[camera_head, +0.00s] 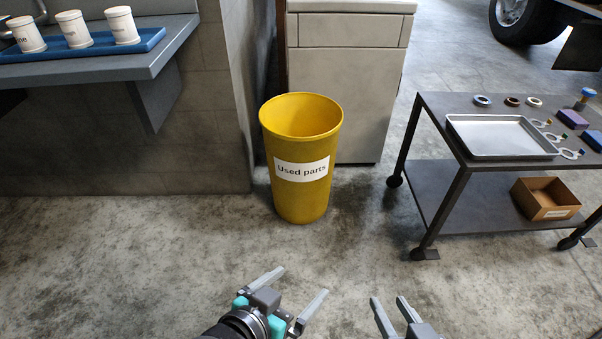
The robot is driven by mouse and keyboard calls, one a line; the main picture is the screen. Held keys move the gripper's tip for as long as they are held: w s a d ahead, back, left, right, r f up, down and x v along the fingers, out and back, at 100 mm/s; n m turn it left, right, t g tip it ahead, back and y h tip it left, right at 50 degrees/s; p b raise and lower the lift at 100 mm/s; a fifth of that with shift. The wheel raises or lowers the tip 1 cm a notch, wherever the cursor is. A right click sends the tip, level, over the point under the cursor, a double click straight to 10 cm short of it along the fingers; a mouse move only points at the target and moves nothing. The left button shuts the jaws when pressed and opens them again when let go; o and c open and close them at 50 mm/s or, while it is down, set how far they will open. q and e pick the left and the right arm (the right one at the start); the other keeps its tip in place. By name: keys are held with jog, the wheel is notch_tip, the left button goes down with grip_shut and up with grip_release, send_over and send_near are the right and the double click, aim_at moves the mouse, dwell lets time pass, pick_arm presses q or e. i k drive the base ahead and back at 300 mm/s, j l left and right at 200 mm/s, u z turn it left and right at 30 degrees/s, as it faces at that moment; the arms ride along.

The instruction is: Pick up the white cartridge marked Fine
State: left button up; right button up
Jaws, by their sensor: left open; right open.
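Three white cartridges stand upright on a blue tray (95,47) on the grey wall shelf at the top left. The leftmost cartridge (27,37) shows a label ending in "ne", partly cut off. The middle cartridge (73,30) and the right cartridge (122,26) have labels too small to read surely. My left gripper (297,283) is open and empty above the floor at the bottom middle. My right gripper (389,303) is open and empty to its right. Both are far from the cartridges.
A yellow bin (301,205) marked "Used parts" stands on the floor ahead, before a pale cabinet (346,97). A dark cart (440,110) at right carries a metal tray (500,137), small parts and a cardboard box (545,199). Floor at left is clear.

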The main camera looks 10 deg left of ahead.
aim_at(24, 29)
jog(key=u, duration=1.85)
